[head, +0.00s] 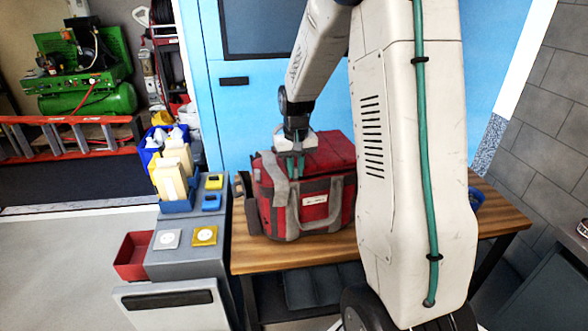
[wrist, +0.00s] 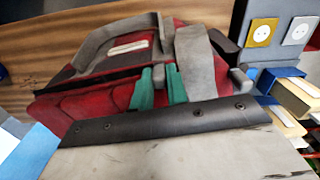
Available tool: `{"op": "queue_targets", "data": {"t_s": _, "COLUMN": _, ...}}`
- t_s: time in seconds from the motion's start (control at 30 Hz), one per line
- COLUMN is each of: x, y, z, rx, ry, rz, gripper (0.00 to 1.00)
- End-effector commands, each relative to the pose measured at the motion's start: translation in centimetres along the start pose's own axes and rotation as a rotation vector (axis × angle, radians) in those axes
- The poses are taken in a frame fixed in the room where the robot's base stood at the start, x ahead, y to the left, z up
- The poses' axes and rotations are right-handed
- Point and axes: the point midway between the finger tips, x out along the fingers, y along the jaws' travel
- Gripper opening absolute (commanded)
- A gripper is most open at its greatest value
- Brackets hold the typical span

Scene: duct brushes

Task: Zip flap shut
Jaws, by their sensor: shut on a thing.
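A red and grey bag (head: 315,206) stands on the wooden table, its front and grey handles facing me. Its red top flap (head: 333,150) lies over the top and also shows in the wrist view (wrist: 95,103). A dark zip line (wrist: 88,80) runs along the flap's edge. My gripper (head: 296,167) points down at the left part of the bag's top. In the wrist view its green fingers (wrist: 160,82) are close together at the zip line, beside a grey strap (wrist: 198,65). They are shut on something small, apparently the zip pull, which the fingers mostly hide.
The wooden table (head: 248,255) has little bare room left of the bag. A grey cabinet (head: 185,262) stands left of it, with yellow and blue boxes, sockets and a red bin (head: 133,255). A blue door (head: 232,120) is behind. My arm hides the table's right part.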

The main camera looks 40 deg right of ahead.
Motion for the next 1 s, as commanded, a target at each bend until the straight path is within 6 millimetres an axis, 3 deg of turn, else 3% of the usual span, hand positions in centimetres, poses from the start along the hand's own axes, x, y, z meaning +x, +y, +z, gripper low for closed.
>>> {"op": "queue_targets", "data": {"t_s": 0.13, "x": -0.1, "y": -0.2, "z": -0.1, "rx": -0.004, "ry": 0.002, "rz": 0.000, "gripper": 0.00}}
{"op": "queue_targets", "data": {"t_s": 0.17, "x": -0.1, "y": -0.2, "z": -0.1, "rx": -0.004, "ry": 0.002, "rz": 0.000, "gripper": 0.21}}
{"op": "queue_targets", "data": {"t_s": 0.23, "x": -0.1, "y": -0.2, "z": -0.1, "rx": -0.004, "ry": 0.002, "rz": 0.000, "gripper": 0.37}}
{"op": "queue_targets", "data": {"t_s": 0.57, "x": -0.4, "y": -0.1, "z": -0.1, "rx": -0.004, "ry": 0.002, "rz": 0.000, "gripper": 0.37}}
{"op": "queue_targets", "data": {"t_s": 1.0, "x": -6.9, "y": -0.2, "z": -0.1, "rx": -0.005, "ry": 0.003, "rz": 0.000, "gripper": 0.37}}
